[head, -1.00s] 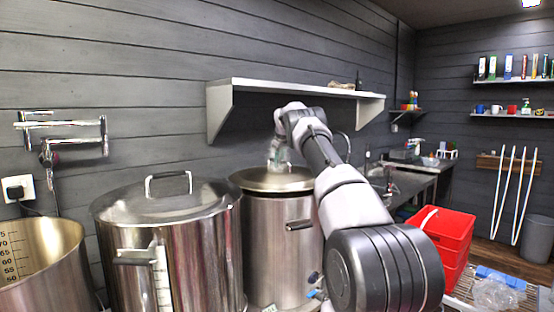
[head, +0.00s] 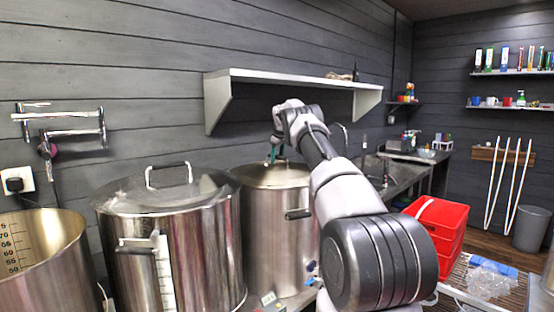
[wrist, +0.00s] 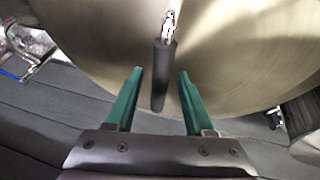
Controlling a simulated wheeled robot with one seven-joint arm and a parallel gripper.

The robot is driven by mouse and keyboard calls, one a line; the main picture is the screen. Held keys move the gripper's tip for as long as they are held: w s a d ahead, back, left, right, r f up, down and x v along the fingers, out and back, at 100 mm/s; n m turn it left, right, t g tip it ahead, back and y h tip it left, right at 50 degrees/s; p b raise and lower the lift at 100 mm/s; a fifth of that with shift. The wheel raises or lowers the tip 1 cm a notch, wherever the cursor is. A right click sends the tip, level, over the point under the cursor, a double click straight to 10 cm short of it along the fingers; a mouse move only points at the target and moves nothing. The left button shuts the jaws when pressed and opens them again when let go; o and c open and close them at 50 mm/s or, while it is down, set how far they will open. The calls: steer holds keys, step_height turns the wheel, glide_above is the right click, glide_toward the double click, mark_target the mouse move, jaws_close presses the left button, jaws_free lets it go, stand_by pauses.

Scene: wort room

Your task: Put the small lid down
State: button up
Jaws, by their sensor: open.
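The small lid (head: 262,178) is a round metal lid on the narrower steel pot (head: 262,235) in the middle of the head view. It looks level on the rim there. In the wrist view the lid (wrist: 240,55) fills the top, with its black handle (wrist: 163,70) pointing toward me. My gripper (wrist: 159,73) is open, with one green finger on each side of the handle and a gap on both sides. In the head view my gripper (head: 274,155) is just above the lid, and its fingers partly hide the handle.
A wider lidded pot (head: 175,245) stands close on the left, with an open pot (head: 40,255) beyond it. A white shelf (head: 295,82) hangs on the wall above. A red crate (head: 437,235) stands right of my arm.

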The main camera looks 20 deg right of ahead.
steer(key=d+v, duration=0.1)
steer(key=v, duration=1.1)
steer(key=s+a+r+m+t+y, duration=0.1)
steer(key=s+a+r+m, duration=0.2)
steer(key=s+a+r, duration=1)
steer(key=s+a+r+m+y, duration=0.1)
steer(key=s+a+r, duration=0.15)
steer(key=s, duration=0.75)
steer(key=s+a+r+m, duration=0.15)
steer(key=s+a, duration=0.25)
steer(key=s, duration=0.7)
steer(key=s+a+f+m, duration=0.1)
steer(key=s+a+f, duration=0.1)
steer(key=s, duration=0.5)
steer(key=s+a+f+m, duration=0.1)
steer(key=s+a+f, duration=0.1)
steer(key=s+f, duration=0.3)
steer(key=s+a+f+m+t, duration=0.1)
steer(key=s+f, duration=0.3)
steer(key=s, duration=0.6)
steer(key=shift+s+a+y, duration=0.15)
steer(key=shift+a+y, duration=0.15)
steer(key=shift+a, duration=0.35)
